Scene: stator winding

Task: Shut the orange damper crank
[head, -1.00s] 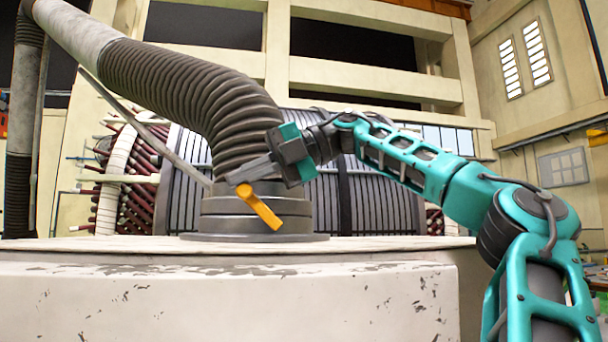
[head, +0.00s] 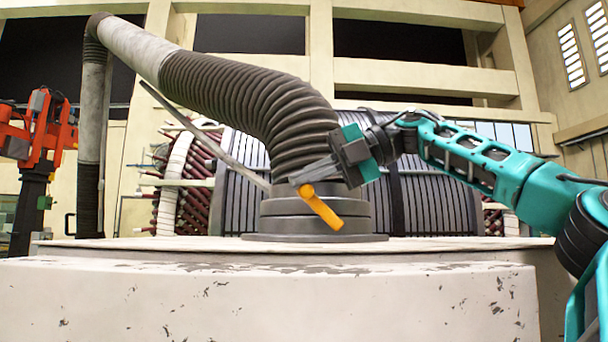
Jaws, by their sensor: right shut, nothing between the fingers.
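The orange damper crank (head: 321,208) sits on the front of the dark round collar (head: 345,226) at the base of the ribbed hose. The crank slants from upper left down to lower right. My right gripper (head: 298,179) comes in from the right, its fingers pointing left, with the fingertips at the crank's upper left end. It is shut with nothing between the fingers. I cannot tell whether the fingertips touch the crank. My left gripper is not in view.
The collar stands on a pale, chipped housing top (head: 150,246). The ribbed hose (head: 250,100) rises from the collar to the upper left. A large wound stator (head: 430,200) stands behind. An orange-red robot arm (head: 45,130) is at the far left. The top left of the collar is clear.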

